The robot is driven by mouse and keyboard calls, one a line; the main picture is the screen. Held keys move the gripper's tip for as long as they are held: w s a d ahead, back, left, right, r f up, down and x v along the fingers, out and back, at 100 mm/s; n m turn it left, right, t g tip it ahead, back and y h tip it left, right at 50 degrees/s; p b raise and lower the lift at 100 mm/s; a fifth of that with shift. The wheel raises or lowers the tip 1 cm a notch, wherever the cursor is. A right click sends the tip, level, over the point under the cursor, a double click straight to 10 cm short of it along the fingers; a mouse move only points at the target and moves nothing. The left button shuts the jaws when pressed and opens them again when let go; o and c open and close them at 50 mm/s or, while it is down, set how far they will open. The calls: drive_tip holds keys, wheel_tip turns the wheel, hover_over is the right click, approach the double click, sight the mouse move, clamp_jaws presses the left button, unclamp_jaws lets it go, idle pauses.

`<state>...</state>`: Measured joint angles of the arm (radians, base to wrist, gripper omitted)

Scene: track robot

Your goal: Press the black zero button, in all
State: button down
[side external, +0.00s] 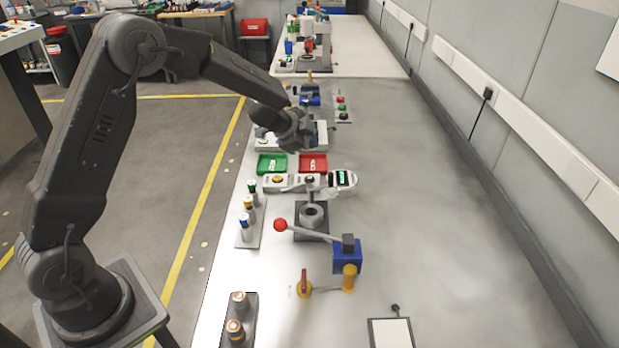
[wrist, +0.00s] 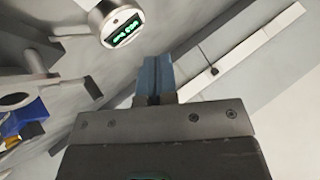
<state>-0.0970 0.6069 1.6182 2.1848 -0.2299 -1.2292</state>
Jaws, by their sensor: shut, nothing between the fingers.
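A white device with a lit green display (side external: 342,180) stands on the bench in front of the green and red trays. It also shows at the top of the wrist view (wrist: 122,28). A small dark button (side external: 310,180) appears on the white part left of the display, beside a yellow button (side external: 278,180). Another black button (side external: 344,116) is on a grey strip farther back, below a green and a red one. Neither button's label is readable. My gripper (side external: 306,142) is above the bench behind the trays, apart from both buttons. Its fingers (wrist: 156,72) are shut and empty.
A green tray (side external: 272,164) and a red tray (side external: 313,163) lie near my gripper. A red-knobbed lever (side external: 281,225) and grey ring fixture (side external: 312,214) stand nearer the camera. The bench's right side (side external: 430,210) is clear, up to the wall.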

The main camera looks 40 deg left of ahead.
sight(310, 179)
drive_tip(key=shift+f, duration=4)
drive_tip(key=shift+f, duration=0.15)
drive_tip(key=shift+f, duration=0.25)
drive_tip(key=shift+f, duration=0.4)
drive_tip(key=shift+r, duration=0.8)
drive_tip(key=shift+r, duration=2.5)
